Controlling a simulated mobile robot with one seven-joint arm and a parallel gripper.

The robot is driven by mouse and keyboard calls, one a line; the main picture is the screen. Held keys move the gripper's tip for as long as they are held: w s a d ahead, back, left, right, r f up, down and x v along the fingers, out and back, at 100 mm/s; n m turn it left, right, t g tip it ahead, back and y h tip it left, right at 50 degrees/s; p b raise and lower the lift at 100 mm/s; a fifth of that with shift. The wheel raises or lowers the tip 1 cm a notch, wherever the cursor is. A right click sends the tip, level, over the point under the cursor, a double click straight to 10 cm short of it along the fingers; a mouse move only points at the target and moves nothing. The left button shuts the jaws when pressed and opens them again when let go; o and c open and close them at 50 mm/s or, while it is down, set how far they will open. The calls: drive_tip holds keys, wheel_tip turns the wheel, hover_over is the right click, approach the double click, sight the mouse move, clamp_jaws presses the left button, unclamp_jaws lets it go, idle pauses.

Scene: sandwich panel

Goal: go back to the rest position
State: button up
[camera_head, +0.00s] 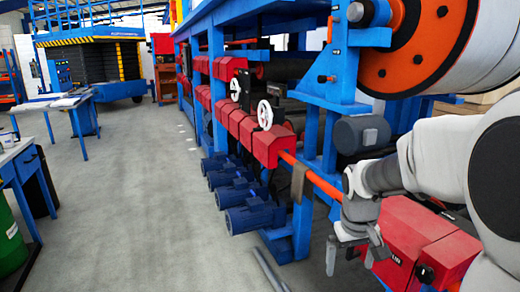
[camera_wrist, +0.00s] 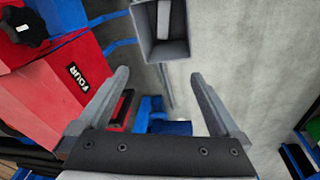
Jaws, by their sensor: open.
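My gripper (camera_head: 350,258) hangs at the lower right of the head view, at the end of my white and grey arm, beside the blue machine frame and in front of a red box (camera_head: 430,240). In the wrist view my gripper (camera_wrist: 162,95) shows two grey fingers spread wide apart with nothing between them. The fingers are open and empty. The red box (camera_wrist: 60,85) with a white-lettered label lies left of the fingers in the wrist view, close to the left finger.
A grey open-topped bin (camera_wrist: 160,40) lies beyond the fingers in the wrist view. The blue machine frame (camera_head: 215,70) with red housings and white handwheels runs along the aisle. Blue motors (camera_head: 250,215) jut out low. Tables (camera_head: 25,165) stand left. The grey floor (camera_head: 130,200) between is clear.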

drive_tip(key=s+a+r+t, duration=0.2)
drive_tip(key=s+r, duration=0.3)
drive_tip(key=s, duration=0.4)
drive_tip(key=s+a+r+m+t+y+p, duration=0.1)
drive_tip(key=s+a+r, duration=0.3)
drive_tip(key=s, duration=0.6)
drive_tip(key=shift+r+t, duration=0.5)
drive_tip(key=shift+r, duration=0.15)
wheel_tip(320, 180, up, 18)
drive_tip(key=p, duration=1.7)
drive_tip(key=shift+w+f+p, duration=0.1)
drive_tip(key=shift+f+p, duration=0.1)
drive_tip(key=shift+p, duration=0.2)
drive_tip(key=shift+c, duration=0.3)
